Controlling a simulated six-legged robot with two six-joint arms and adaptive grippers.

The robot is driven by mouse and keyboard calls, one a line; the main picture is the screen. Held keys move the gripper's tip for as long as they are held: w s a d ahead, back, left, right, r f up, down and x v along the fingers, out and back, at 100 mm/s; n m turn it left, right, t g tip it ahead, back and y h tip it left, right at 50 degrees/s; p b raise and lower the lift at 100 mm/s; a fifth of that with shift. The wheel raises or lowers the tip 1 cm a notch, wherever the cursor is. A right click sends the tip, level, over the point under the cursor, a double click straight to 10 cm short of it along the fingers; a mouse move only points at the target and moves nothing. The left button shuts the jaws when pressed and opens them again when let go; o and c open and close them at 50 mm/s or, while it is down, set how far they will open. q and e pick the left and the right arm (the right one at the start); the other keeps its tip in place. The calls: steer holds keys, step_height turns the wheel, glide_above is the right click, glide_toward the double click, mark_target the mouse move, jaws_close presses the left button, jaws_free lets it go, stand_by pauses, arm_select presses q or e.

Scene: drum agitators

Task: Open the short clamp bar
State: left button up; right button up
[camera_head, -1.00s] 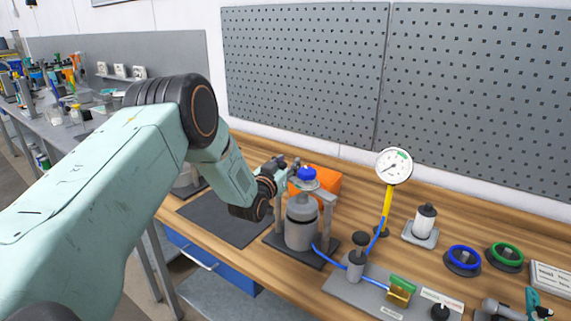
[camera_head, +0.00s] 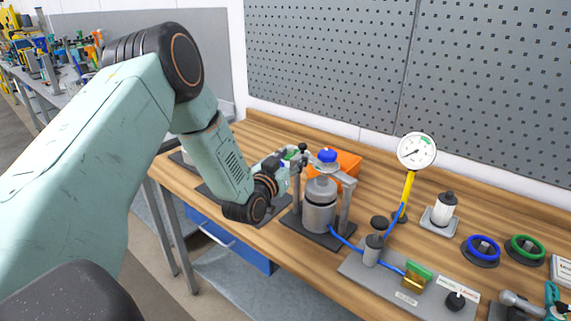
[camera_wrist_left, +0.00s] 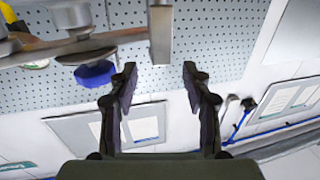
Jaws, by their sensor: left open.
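The short clamp bar (camera_head: 336,168) is a grey bar across the top of a frame with two upright posts. It passes over a grey canister (camera_head: 319,206), with a blue knob (camera_head: 327,155) above it. My left gripper (camera_head: 292,156) is at the frame's left end, near the left post. In the left wrist view the picture is upside down: the bar (camera_wrist_left: 75,47) comes in from the left, the blue knob (camera_wrist_left: 95,74) hangs from it, and a post (camera_wrist_left: 160,30) stands ahead of the open fingers (camera_wrist_left: 157,78). The gap between fingers is empty. My right gripper is out of view.
An orange box (camera_head: 347,163) stands behind the frame. A blue hose leads right to a base plate with a brass block (camera_head: 413,283). A pressure gauge (camera_head: 416,150) stands on a yellow stem. Blue (camera_head: 481,250) and green (camera_head: 525,248) rings lie at right.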

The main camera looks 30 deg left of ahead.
arm_select(q)
steer(key=s, duration=0.3)
steer(key=shift+s+d, duration=0.3)
steer(key=shift+c, duration=0.4)
